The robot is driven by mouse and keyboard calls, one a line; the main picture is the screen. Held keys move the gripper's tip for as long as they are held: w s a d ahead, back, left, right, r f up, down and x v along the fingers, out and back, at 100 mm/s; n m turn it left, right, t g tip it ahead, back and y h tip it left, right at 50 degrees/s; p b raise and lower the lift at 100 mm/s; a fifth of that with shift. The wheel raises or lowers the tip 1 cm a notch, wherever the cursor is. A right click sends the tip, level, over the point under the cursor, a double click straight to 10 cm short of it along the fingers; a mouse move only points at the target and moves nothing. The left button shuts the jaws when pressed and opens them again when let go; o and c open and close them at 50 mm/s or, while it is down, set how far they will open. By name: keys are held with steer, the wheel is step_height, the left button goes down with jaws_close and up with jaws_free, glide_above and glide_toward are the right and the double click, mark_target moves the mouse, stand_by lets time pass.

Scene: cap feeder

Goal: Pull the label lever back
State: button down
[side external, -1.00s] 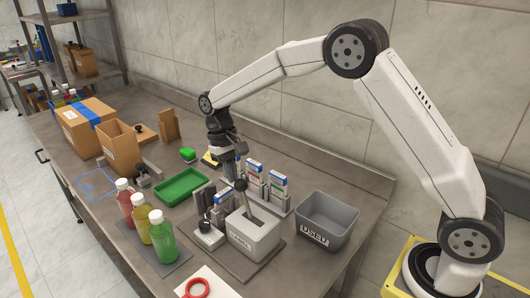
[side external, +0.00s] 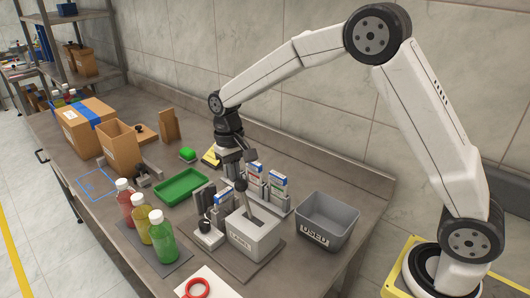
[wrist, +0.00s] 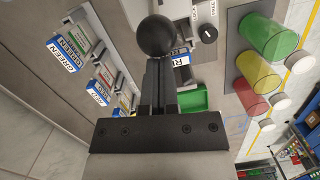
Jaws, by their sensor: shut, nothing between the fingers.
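The label lever (side external: 247,200) is a grey stem with a dark ball knob (side external: 241,184). It rises from a slot in the top of the grey LABEL box (side external: 254,238) and leans toward the back left. My gripper (side external: 240,173) points down, its fingertips right at the knob. In the wrist view my gripper (wrist: 158,66) is shut and empty, with the black knob (wrist: 156,37) just past the fingertips. I cannot tell whether they touch. The fingers hide the stem in the wrist view.
Label cartridges in a rack (side external: 276,196) stand close behind the box. A grey USED bin (side external: 327,223) is to the right. A switch block with a black knob (side external: 205,226) is to the left. Bottles (side external: 162,238) and a green tray (side external: 181,186) are further left.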

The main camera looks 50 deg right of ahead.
mark_target(245, 181)
steer(key=shift+s+r+t, duration=0.1)
steer(key=shift+s+t, duration=0.3)
steer(key=shift+t, duration=0.1)
steer(key=shift+s, duration=0.25)
steer(key=shift+s+r, duration=0.35)
steer(key=shift+s, duration=0.55)
steer(key=shift+s+t, duration=0.3)
steer(key=shift+t, duration=0.2)
steer(key=shift+s+r+t, duration=0.1)
steer(key=shift+s+t, duration=0.55)
steer(key=shift+s, duration=0.65)
steer(key=shift+s+r+t, duration=0.1)
steer(key=shift+s+t, duration=0.55)
steer(key=shift+s, duration=0.6)
steer(key=shift+s+f, duration=0.2)
steer(key=shift+w, duration=0.1)
